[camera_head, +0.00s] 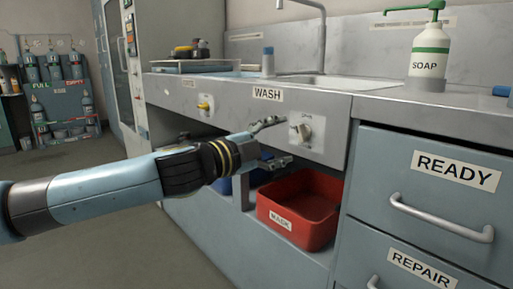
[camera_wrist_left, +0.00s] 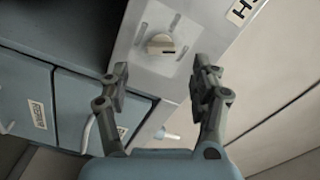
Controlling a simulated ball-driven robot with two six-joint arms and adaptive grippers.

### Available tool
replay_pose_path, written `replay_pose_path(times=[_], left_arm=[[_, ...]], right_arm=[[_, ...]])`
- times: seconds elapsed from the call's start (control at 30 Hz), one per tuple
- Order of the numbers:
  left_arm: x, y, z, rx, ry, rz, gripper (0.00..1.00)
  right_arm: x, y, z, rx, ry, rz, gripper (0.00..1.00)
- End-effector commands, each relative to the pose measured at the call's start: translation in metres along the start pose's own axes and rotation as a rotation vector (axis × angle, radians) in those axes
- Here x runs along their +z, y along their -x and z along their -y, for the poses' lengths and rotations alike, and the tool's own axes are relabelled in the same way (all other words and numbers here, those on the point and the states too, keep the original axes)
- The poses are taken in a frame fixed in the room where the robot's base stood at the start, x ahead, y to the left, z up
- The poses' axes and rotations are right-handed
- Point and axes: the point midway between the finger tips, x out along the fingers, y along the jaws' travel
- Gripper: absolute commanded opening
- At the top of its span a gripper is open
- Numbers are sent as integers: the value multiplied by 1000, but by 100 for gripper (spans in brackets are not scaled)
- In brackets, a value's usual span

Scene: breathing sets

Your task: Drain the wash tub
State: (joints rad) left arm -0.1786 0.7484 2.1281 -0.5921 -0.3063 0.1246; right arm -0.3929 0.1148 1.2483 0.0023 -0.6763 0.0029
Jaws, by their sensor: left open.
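The wash tub (camera_head: 335,82) is a grey basin set in the counter, under a metal tap, with a WASH label (camera_head: 267,94) on the front panel. A pale round knob (camera_head: 304,131) with a raised grip sits on a square plate below it; it also shows in the left wrist view (camera_wrist_left: 160,45). My left gripper (camera_head: 284,141) is open and empty in front of the panel. In the left wrist view its fingertips (camera_wrist_left: 163,76) stand either side of the knob's line, with the knob beyond them, apparently not touched. Water in the tub cannot be made out.
A red MASK bin (camera_head: 290,210) stands on the shelf below the knob. A yellow valve (camera_head: 204,104) is on the panel to the left. The READY drawer (camera_head: 440,180) is at right. A soap bottle (camera_head: 430,55) stands on the counter.

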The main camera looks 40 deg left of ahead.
Motion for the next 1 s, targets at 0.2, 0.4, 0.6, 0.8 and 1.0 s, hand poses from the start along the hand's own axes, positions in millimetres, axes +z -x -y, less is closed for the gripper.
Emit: replay_pose_path(times=[0.2, 0.4, 0.6, 0.8, 1.0], left_arm=[[0, 30, -2, 7, -7, -1, 63], [0, 51, -1, 5, -5, 0, 63], [-1, 59, 0, 0, 2, -4, 63], [-1, 60, 0, -2, 4, -4, 63], [-1, 60, 0, -2, 4, -4, 63]], right_arm=[[0, 0, 0, 0, 0, 0, 40], [0, 0, 0, 0, 0, 0, 40], [0, 0, 0, 0, 0, 0, 40], [0, 0, 0, 0, 0, 0, 40], [0, 0, 0, 0, 0, 0, 40]])
